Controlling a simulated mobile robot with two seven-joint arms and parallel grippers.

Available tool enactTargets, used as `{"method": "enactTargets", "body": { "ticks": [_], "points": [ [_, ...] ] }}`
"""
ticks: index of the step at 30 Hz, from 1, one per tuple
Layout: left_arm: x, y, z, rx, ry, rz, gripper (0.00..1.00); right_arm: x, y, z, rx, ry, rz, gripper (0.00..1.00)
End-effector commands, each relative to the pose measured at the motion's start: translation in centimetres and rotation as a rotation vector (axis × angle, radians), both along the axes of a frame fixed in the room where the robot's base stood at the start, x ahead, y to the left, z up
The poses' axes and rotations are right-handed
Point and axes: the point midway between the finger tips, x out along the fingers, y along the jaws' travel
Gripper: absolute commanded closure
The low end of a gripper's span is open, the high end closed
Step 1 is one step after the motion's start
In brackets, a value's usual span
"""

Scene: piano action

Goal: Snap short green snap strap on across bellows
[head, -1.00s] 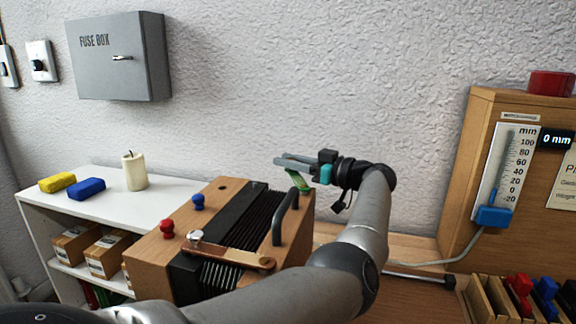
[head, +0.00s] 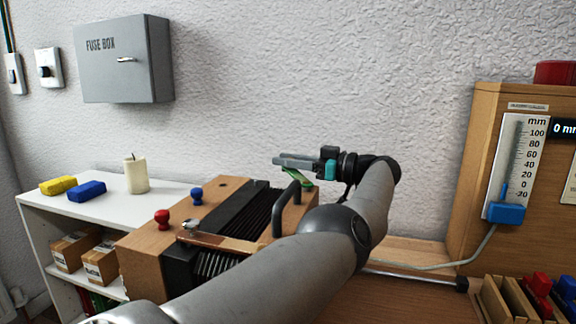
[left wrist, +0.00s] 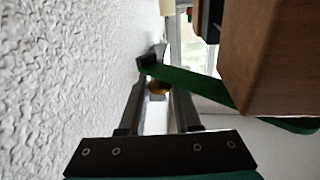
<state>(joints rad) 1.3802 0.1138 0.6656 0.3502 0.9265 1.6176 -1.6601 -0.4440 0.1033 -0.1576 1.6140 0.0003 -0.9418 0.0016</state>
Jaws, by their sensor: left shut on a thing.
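The short green snap strap (head: 299,179) is held in my left gripper (head: 281,161), beyond the black handle at the far end of the bellows box. In the left wrist view the strap (left wrist: 190,84) runs from between the fingertips (left wrist: 152,62) rightward past a wooden block's lower edge. Whether it touches the wood I cannot tell. The black pleated bellows (head: 215,263) sit between wooden ends, partly hidden by my left arm. A brown strap (head: 232,243) with a silver knob lies across their near part. My right gripper is not in view.
A black handle (head: 283,212) stands up from the box close to the gripper. Red (head: 162,219) and blue (head: 197,195) knobs stand on its left end. The wall (head: 330,90) is close behind the gripper. A wooden gauge cabinet (head: 471,170) stands at right.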

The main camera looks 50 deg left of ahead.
Motion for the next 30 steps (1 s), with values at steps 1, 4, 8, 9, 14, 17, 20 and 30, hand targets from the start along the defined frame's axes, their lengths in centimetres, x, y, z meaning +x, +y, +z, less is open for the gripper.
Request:
{"method": "enactTargets", "body": {
  "ticks": [1, 4, 8, 9, 14, 17, 20, 30],
  "points": [
    [-0.01, -0.27, -0.68, -0.017, 0.004, 0.004, 1.00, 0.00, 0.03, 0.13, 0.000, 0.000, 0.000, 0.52],
    [-0.02, -0.27, -0.68, -0.018, 0.005, 0.006, 1.00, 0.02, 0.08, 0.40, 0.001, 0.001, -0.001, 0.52],
    [-0.04, -0.29, -0.68, -0.018, 0.006, 0.008, 1.00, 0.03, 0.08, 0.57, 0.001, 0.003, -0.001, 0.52],
    [-0.04, -0.29, -0.68, -0.018, 0.006, 0.008, 1.00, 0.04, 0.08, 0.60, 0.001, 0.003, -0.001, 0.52],
    [-0.03, -0.32, -0.69, -0.019, 0.007, 0.008, 1.00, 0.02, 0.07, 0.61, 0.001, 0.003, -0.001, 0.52],
    [-0.03, -0.34, -0.70, -0.019, 0.007, 0.007, 1.00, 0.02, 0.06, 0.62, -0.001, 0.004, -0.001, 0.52],
    [-0.02, -0.35, -0.65, -0.018, 0.006, 0.007, 0.60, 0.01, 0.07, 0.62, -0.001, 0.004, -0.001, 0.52],
    [-0.08, -0.14, -0.26, -0.010, 0.003, 0.008, 0.39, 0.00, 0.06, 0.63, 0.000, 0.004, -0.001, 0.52]
  ]
}}
